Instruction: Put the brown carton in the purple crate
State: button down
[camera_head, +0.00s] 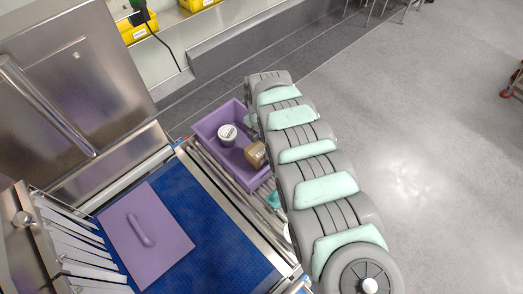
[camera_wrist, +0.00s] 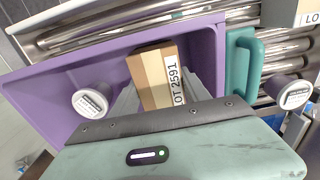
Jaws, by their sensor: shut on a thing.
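The brown carton (camera_wrist: 157,75), with a "LOT 2591" label on its side, is between the fingers of my gripper (camera_wrist: 160,92), which is shut on it. The purple crate (camera_wrist: 100,64) is open and lies beneath and around the carton in the wrist view. In the head view the carton (camera_head: 255,154) shows within the outline of the crate (camera_head: 206,131), at its right side. I cannot tell whether it touches the crate floor. My arm hides the gripper there. A grey-white jar (camera_head: 228,134) stands in the crate; it also shows in the wrist view (camera_wrist: 91,102).
The crate sits on a roller conveyor (camera_head: 215,178). A teal handled object (camera_wrist: 243,65) and another jar (camera_wrist: 293,94) are just outside the crate. A purple lid-like panel with a handle (camera_head: 145,235) lies on the blue belt (camera_head: 210,230). Steel walls stand left.

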aim_at(261, 145)
jog(key=shift+f, duration=1.8)
jog(key=shift+f, duration=0.2)
jog(key=c, duration=0.5)
grip_release()
notch_tip(261, 145, up, 12)
jog(key=shift+r+b, duration=0.25)
jog(key=shift+b, duration=0.85)
